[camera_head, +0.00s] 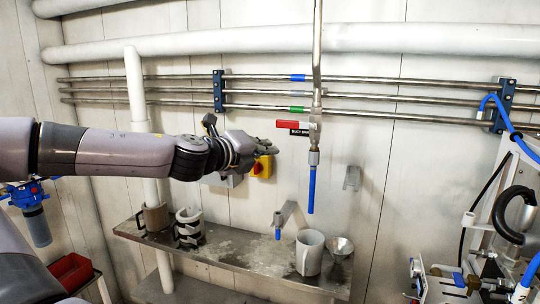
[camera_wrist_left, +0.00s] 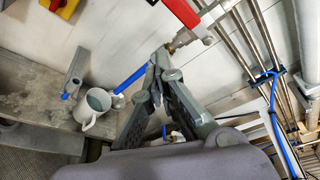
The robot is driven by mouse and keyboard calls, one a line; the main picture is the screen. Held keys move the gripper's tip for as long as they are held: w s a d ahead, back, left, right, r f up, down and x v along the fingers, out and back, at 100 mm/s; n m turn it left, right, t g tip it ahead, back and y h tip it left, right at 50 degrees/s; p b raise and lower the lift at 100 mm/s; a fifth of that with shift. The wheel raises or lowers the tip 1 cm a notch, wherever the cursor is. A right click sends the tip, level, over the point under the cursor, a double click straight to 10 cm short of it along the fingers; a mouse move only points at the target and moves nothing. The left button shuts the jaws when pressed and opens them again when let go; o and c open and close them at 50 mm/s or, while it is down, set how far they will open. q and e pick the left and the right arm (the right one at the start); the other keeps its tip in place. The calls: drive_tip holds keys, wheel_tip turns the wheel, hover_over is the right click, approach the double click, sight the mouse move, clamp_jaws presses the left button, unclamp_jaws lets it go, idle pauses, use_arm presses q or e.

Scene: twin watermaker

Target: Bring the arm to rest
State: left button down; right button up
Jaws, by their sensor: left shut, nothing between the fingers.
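My left arm (camera_head: 120,152) comes in from the left in the head view and reaches out level in front of the wall. My left gripper (camera_head: 272,149) is shut and empty, in front of the wall beside the yellow and red switch (camera_head: 262,167). It also shows in the left wrist view (camera_wrist_left: 161,60), with its fingertips together. The red valve handle (camera_head: 293,125) is just above and to the right of the gripper in the head view. My right gripper is not in view.
A metal shelf (camera_head: 235,255) below holds a white mug (camera_head: 310,252), a black-and-white mug (camera_head: 190,228) and a brown mug (camera_head: 155,217). A blue-ended vertical pipe (camera_head: 312,190) hangs right of the gripper. Machinery (camera_head: 450,285) stands at the lower right. A red bin (camera_head: 71,272) is lower left.

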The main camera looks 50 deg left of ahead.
use_arm(q)
drive_tip(key=shift+s+d, duration=0.1)
drive_tip(key=shift+s, duration=0.05)
idle(0.5)
